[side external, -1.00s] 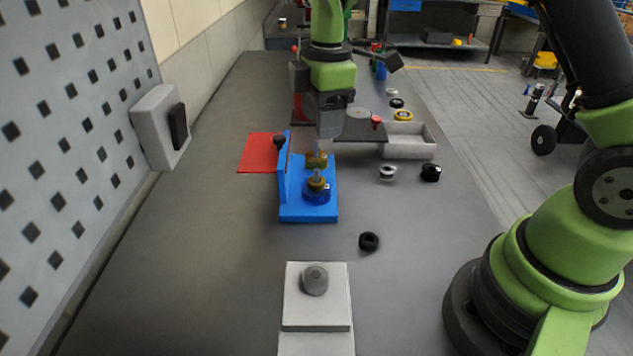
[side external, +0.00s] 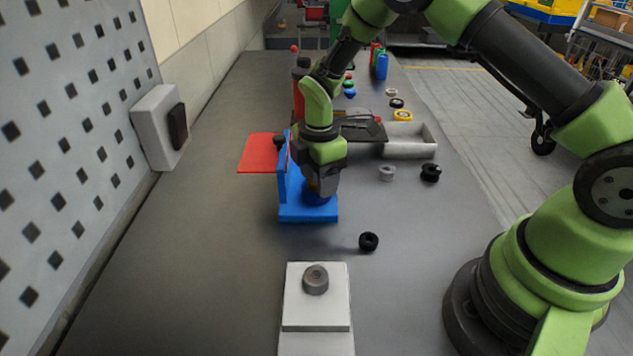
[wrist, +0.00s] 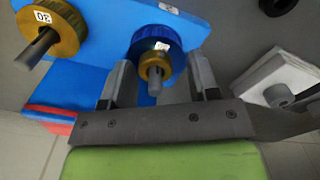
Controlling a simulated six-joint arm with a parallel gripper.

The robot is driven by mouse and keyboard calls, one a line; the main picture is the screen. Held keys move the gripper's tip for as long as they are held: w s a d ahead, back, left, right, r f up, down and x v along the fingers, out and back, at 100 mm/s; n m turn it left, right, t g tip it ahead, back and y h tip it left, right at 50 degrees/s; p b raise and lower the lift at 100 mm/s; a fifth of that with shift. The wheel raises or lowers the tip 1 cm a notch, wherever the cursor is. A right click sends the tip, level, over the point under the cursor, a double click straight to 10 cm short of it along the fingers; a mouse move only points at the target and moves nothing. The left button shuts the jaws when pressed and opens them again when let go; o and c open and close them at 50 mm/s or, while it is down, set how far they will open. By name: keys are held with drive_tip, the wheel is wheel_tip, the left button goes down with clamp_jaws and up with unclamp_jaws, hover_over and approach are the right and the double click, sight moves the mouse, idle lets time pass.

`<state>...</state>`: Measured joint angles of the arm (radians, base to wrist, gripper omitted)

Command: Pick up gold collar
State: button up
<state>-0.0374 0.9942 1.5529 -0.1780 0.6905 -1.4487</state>
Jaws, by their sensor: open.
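In the wrist view, a gold collar (wrist: 152,66) sits against a blue ring (wrist: 158,42) around a grey shaft. My gripper (wrist: 160,84) is open, with one finger on each side of that collar and nothing clamped; I cannot tell whether the fingers touch it. A second, larger gold collar (wrist: 62,22) marked 30 is on another grey shaft at upper left, outside the fingers. In the side view, my gripper (side external: 323,188) is low over the blue fixture (side external: 308,214) and hides most of the gold parts.
The fixture has an upright blue wall (side external: 283,180) close to my gripper's left. A black ring (side external: 368,241) lies to the front right. A white block (side external: 316,312) with a grey disc stands in front. A grey tray (side external: 425,145) is behind right; a red mat (side external: 257,153) is left.

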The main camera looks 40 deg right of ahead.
drive_tip(key=shift+f, duration=0.1)
drive_tip(key=shift+c, duration=0.4)
drive_tip(key=c, duration=0.8)
drive_tip(key=shift+o, duration=0.2)
drive_tip(key=shift+s, duration=0.1)
